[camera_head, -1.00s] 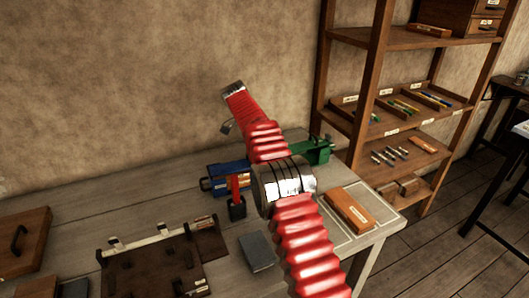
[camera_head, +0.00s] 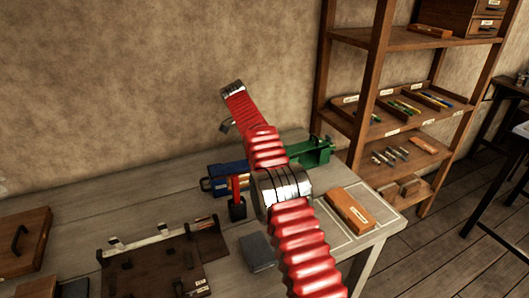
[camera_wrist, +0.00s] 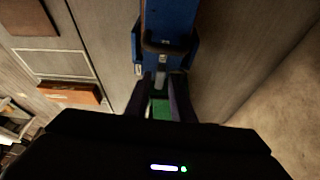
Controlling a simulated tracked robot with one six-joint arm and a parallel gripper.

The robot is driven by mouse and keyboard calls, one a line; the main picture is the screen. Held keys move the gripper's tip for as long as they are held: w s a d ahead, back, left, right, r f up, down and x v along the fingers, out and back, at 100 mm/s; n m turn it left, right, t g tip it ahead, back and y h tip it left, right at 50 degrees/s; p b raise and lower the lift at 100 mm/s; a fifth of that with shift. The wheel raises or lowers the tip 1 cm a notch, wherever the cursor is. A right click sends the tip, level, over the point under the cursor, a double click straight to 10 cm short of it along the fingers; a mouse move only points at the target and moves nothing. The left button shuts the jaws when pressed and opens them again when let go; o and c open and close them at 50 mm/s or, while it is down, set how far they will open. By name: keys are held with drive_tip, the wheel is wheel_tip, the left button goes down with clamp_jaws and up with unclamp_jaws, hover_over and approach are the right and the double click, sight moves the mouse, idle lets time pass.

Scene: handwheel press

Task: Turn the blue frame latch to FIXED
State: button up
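The blue frame (camera_head: 223,179) lies on the bench near the wall in the head view, partly behind my red arm. In the wrist view the blue frame (camera_wrist: 165,18) runs down from the top edge, with a dark bar (camera_wrist: 165,46) across its end. A small grey piece (camera_wrist: 161,62) sits below the bar; I cannot read a FIXED mark or tell the latch position. My gripper (camera_wrist: 161,77) is just below it, its two dark fingers apart with a green part (camera_wrist: 160,108) showing between them. Contact with the latch cannot be made out. The head view hides the fingers.
A green fixture (camera_head: 313,152) stands right of the blue frame. An orange-brown box (camera_head: 350,208) lies at the bench's right end. A dark grey block (camera_head: 257,251) and a brown board (camera_head: 150,268) lie in front. A shelf rack (camera_head: 368,80) stands to the right.

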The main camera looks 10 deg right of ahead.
drive_tip(key=shift+o, duration=0.9)
drive_tip(key=shift+s+d+n, duration=0.1)
drive_tip(key=shift+n, duration=0.5)
